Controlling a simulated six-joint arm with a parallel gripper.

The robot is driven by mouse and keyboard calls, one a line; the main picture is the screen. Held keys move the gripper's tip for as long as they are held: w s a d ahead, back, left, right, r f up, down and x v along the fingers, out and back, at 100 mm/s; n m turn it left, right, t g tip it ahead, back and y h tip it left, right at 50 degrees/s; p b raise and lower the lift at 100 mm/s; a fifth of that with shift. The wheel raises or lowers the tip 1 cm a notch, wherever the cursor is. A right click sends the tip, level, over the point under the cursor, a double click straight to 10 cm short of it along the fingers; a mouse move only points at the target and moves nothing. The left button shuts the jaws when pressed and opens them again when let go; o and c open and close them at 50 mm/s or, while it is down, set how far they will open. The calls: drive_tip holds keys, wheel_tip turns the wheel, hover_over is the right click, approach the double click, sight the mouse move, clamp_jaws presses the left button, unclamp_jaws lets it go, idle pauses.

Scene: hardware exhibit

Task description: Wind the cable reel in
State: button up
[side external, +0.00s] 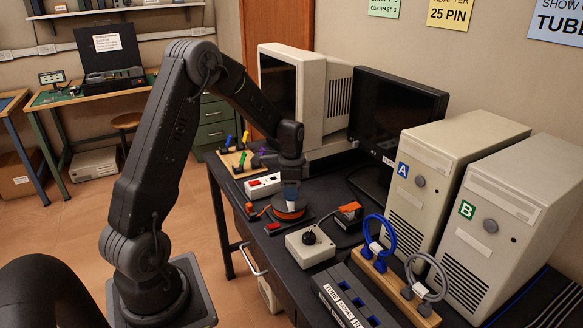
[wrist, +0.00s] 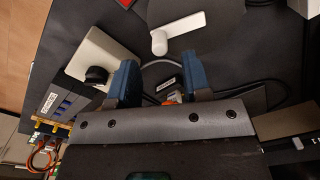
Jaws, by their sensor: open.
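The cable reel (side external: 289,216) is a low round drum with an orange band, on the dark bench in the side view. In the wrist view its dark grey top (wrist: 215,40) carries a white crank arm (wrist: 182,30) with a round white knob (wrist: 158,43) on its end. The knob shows beyond the gap between the fingertips. Whether a finger touches the reel I cannot tell.
A cream joystick box (side external: 310,246) and a black unit with an orange top (side external: 350,210) stand close to the reel. A white switch strip (side external: 263,187) lies behind it. Blue (side external: 381,232) and grey cable loops, computer towers (side external: 436,165) and a monitor (side external: 397,115) crowd the right.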

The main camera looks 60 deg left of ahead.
wheel_tip(320, 180, up, 9)
drive_tip(key=shift+r, duration=0.15)
idle(0.4)
drive_tip(key=s+d+r+n+t, duration=0.1)
drive_tip(key=s+d+r+n, duration=0.1)
drive_tip(key=s+d+r, duration=0.4)
drive_tip(key=s+d+r+n+t, duration=0.15)
drive_tip(key=d+r, duration=0.25)
drive_tip(key=d, duration=0.4)
drive_tip(key=s+d+n+t, duration=0.3)
drive_tip(key=s+d, duration=0.5)
drive_tip(key=s, duration=0.3)
drive_tip(key=shift+s+d+r, duration=0.15)
drive_tip(key=shift+s+d, duration=0.2)
drive_tip(key=shift+s, duration=0.05)
